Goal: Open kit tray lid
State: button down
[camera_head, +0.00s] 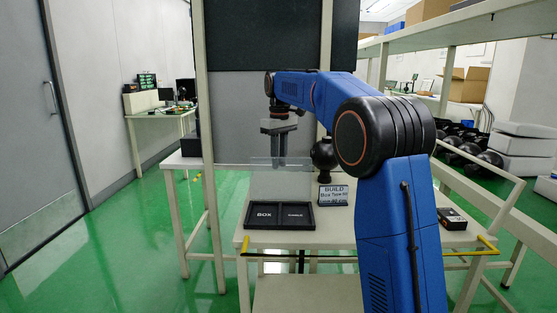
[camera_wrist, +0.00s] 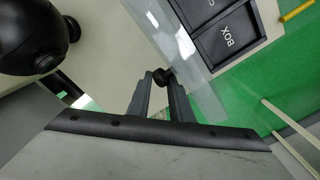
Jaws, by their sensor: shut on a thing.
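The black kit tray (camera_head: 280,226) lies on the light table, with two compartments, the left one labelled BOX. Its corner with the BOX label (camera_wrist: 228,38) shows in the wrist view. A clear lid (camera_head: 280,185) stands raised and steeply tilted behind the tray in the head view; its clear sheet also shows in the wrist view (camera_wrist: 182,45). My gripper (camera_head: 280,164) is above the back of the tray, shut on the lid's small black knob (camera_wrist: 164,76), which sits between the fingertips.
A small BUILD sign (camera_head: 333,195) stands right of the tray. A round black object (camera_head: 324,153) is behind it and shows large at the wrist view's upper left (camera_wrist: 30,32). A small dark box (camera_head: 452,219) lies at the table's right. A dark panel rises behind.

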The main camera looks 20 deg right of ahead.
jog(key=shift+w+d+f, duration=0.15)
jog(key=shift+d+f, duration=0.1)
jog(key=shift+d, duration=0.25)
jog(key=c, duration=1.5)
grip_release()
jog(key=shift+d, duration=0.25)
jog(key=shift+c, duration=0.2)
jog(key=shift+f, duration=0.1)
jog(key=shift+a, duration=0.2)
